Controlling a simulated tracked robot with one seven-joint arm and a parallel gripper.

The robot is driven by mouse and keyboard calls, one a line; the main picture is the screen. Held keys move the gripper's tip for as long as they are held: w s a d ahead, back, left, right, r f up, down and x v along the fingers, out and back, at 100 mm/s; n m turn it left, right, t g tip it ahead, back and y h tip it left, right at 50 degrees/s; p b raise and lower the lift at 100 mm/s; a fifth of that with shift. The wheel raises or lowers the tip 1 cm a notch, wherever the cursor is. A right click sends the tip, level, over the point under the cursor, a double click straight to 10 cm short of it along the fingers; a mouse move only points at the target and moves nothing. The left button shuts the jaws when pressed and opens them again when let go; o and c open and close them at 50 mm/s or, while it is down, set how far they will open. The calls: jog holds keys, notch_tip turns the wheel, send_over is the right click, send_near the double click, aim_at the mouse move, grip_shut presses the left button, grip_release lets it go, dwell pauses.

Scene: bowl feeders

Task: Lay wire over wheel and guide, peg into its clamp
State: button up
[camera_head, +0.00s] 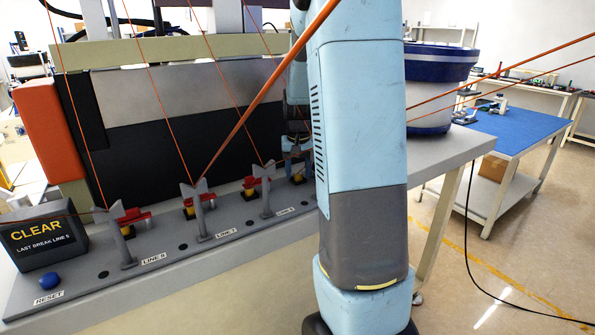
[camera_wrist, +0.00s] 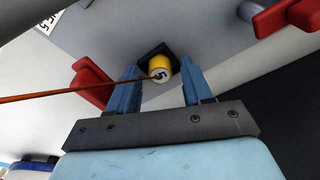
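An orange wire (camera_wrist: 70,93) runs from the left edge to the peg. My gripper (camera_wrist: 158,74) is open, its blue fingers on either side of the peg with gaps visible. The wheel cannot be made out.
Red levers (camera_wrist: 92,82) flank the clamp in the wrist view. The grey bench (camera_head: 180,265) carries a CLEAR display (camera_head: 43,237) and a blue reset button (camera_head: 49,279). A blue-rimmed bowl feeder (camera_head: 440,65) stands right of my arm. Taut wires cross the air.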

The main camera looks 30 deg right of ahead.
jog(key=shift+o, duration=0.5)
notch_tip(320, 180, up, 14)
jog(key=s, duration=0.2)
jog(key=s+a+n+t, duration=0.2)
jog(key=s+a, duration=0.7)
jog(key=s, duration=0.2)
jog(key=s+a+n+t, duration=0.2)
jog(key=s+a+n, duration=0.1)
jog(key=s+a, duration=0.6)
jog(key=s, duration=0.3)
jog(key=shift+a+r+y, duration=0.25)
jog(key=shift+r+y, duration=0.05)
jog(key=shift+r, duration=0.1)
